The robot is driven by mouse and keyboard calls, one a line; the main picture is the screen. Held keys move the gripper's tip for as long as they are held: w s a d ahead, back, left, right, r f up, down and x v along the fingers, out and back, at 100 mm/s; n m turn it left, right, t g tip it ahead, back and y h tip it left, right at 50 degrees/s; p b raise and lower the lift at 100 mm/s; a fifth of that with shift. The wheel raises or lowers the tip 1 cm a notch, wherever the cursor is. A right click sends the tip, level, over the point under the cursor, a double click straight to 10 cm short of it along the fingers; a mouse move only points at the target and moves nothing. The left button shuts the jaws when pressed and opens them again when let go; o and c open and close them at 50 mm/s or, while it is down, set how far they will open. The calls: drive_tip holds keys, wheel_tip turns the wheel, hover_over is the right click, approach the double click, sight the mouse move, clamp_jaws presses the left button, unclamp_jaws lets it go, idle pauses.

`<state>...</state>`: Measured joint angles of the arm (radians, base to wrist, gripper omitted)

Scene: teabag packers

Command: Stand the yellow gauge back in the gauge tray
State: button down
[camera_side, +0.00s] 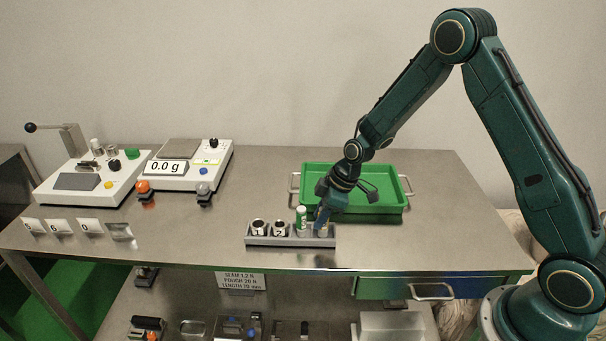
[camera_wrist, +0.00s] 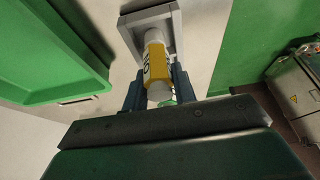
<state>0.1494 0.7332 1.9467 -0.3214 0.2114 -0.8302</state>
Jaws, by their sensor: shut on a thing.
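The yellow gauge (camera_wrist: 157,68), with a white band and dark lettering, is between the two fingers of my gripper (camera_wrist: 160,88) in the wrist view. My gripper is shut on it. The gauge's far end is at the grey gauge tray (camera_wrist: 175,27); I cannot tell whether it is seated. In the side view my gripper (camera_side: 323,219) is low over the right end of the gauge tray (camera_side: 270,241) and hides most of the gauge. A green-topped gauge (camera_side: 301,219) stands in the tray just left of the gripper.
A green bin (camera_side: 388,209) stands close behind the gripper. A scale (camera_side: 193,168) reading 0.0 g and a white device (camera_side: 90,183) stand at the left. Several small cards lie at the front left. The table's front edge is just before the tray.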

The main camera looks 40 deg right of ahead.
drive_tip(key=c, duration=1.1)
unclamp_jaws()
drive_tip(key=shift+o, duration=0.2)
drive_tip(key=shift+r, duration=0.1)
drive_tip(key=v, duration=1.3)
drive_tip(key=shift+r, duration=0.3)
drive_tip(key=shift+s+d, duration=0.1)
drive_tip(key=s+a+r+m+t+h, duration=0.1)
drive_tip(key=s+a+r+m+h, duration=0.2)
drive_tip(key=s+r, duration=0.9)
drive_tip(key=s+r+m, duration=0.1)
drive_tip(key=s+m, duration=0.2)
drive_tip(key=s, duration=0.4)
drive_tip(key=s+r+m+t, duration=0.1)
drive_tip(key=s+r+m, duration=0.1)
drive_tip(key=s, duration=0.5)
drive_tip(key=shift+s+r+m, duration=0.15)
drive_tip(key=shift+s+m, duration=0.25)
drive_tip(key=shift+m, duration=0.1)
